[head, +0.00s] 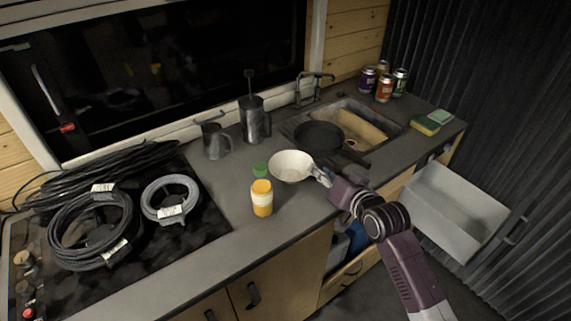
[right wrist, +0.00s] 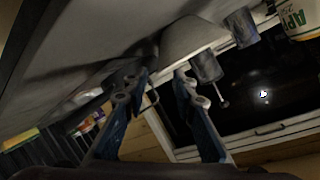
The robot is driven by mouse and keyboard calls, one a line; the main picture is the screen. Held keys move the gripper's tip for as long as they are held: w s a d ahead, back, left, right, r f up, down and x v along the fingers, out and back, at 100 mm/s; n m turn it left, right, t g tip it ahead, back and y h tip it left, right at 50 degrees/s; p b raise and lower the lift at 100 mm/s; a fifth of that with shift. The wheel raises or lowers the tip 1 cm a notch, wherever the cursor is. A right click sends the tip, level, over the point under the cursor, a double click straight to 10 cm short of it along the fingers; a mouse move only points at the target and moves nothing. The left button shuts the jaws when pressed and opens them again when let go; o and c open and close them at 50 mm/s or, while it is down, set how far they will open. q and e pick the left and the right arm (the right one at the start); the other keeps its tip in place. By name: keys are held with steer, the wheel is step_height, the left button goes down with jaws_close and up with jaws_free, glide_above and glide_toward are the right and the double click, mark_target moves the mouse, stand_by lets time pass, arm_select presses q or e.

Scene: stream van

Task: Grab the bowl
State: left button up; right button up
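The white bowl (head: 291,166) sits on the grey counter, left of the sink. My right gripper (head: 319,173) is at the bowl's right rim. In the right wrist view, which is turned over, the two fingers of my right gripper (right wrist: 164,76) are apart with a gap between them. The bowl (right wrist: 190,40) shows just beyond the fingertips there, partly in line with the gap. I cannot tell whether a finger touches the rim. My left gripper is not in view.
A yellow jar (head: 262,200) and a green item (head: 260,169) stand close to the bowl's left. A dark pan (head: 318,137) lies behind it by the sink (head: 385,118). A mug (head: 215,141) and press (head: 254,120) stand behind. Cables (head: 95,225) cover the left. An open drawer (head: 455,210) juts out right.

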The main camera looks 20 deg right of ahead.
mark_target(307, 160)
steer(key=shift+w+a, duration=0.1)
steer(key=shift+w, duration=0.25)
steer(key=shift+w+a+f+p, duration=0.15)
steer(key=shift+w+p, duration=0.25)
steer(key=shift+w, duration=0.2)
steer(key=shift+p+x, duration=0.5)
steer(key=shift+x, duration=1.75)
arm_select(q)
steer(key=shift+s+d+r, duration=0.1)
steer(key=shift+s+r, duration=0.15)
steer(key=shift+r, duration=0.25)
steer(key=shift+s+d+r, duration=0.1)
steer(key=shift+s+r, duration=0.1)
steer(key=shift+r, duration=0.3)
arm_select(e)
steer(key=shift+f, duration=0.1)
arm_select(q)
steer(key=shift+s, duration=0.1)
arm_select(e)
steer(key=shift+c, duration=0.6)
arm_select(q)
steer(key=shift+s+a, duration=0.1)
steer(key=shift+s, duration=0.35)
arm_select(e)
jaws_close()
